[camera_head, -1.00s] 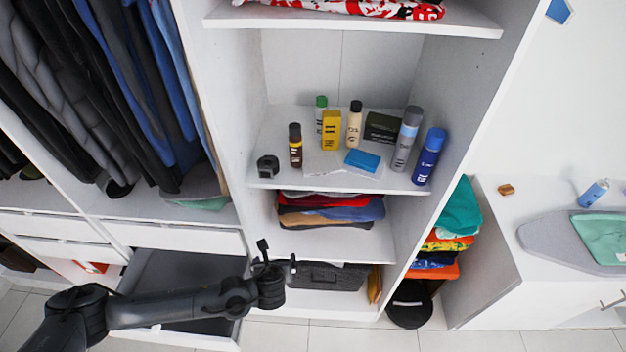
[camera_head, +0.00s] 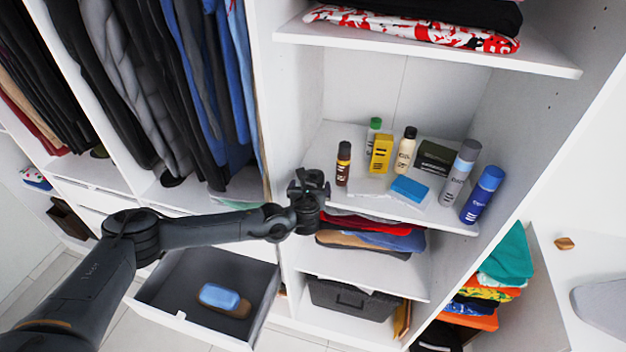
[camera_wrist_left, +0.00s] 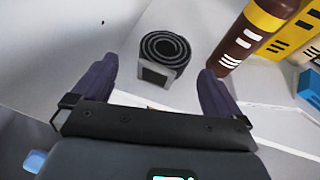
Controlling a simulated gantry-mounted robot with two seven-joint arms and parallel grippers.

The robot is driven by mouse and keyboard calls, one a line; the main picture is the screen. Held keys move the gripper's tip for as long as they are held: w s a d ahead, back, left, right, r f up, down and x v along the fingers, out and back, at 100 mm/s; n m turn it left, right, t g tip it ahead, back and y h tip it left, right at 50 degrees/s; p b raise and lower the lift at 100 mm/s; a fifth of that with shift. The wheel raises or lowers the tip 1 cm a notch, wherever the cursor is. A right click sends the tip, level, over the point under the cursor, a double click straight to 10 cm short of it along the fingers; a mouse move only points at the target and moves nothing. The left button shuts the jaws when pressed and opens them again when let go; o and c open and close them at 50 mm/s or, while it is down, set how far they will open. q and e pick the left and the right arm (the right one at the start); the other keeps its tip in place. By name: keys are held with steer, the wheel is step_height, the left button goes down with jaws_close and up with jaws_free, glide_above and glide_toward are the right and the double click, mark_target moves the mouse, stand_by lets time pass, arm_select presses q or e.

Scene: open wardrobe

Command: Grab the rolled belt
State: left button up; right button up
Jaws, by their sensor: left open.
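The rolled belt (camera_wrist_left: 164,58) is a black spiral coil with a grey buckle on its near side. It stands on the white shelf near its front left corner in the left wrist view. My left gripper (camera_wrist_left: 158,75) is open, with one dark finger to each side of the belt's near side. The fingers look apart from the belt, and nothing is held. In the head view my left gripper (camera_head: 307,191) is at the shelf's left front edge and largely covers the belt. My right gripper is not in view.
A brown bottle (camera_head: 343,163) stands just right of the belt, with a yellow box (camera_head: 381,154), a blue box (camera_head: 409,188) and several more bottles beyond. Folded clothes (camera_head: 375,236) lie on the shelf below. An open drawer (camera_head: 183,266) is under my left arm.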

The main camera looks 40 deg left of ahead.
mark_target(313, 182)
arm_select(q)
steer(key=shift+w+a+f+p, duration=0.15)
steer(key=shift+w+p, duration=0.1)
steer(key=shift+w, duration=0.15)
steer(key=shift+w+a+p, duration=0.15)
steer(key=shift+w+p, duration=0.05)
steer(key=shift+w, duration=0.15)
steer(key=x, duration=0.2)
steer(key=shift+w+f+p, duration=0.15)
steer(key=shift+w+p, duration=0.2)
steer(key=shift+p, duration=0.05)
steer(key=shift+w+a+f, duration=0.3)
steer(key=shift+w+a, duration=0.05)
steer(key=shift+w, duration=0.15)
steer(key=c, duration=1)
steer(key=shift+c, duration=0.6)
steer(key=shift+r, duration=0.1)
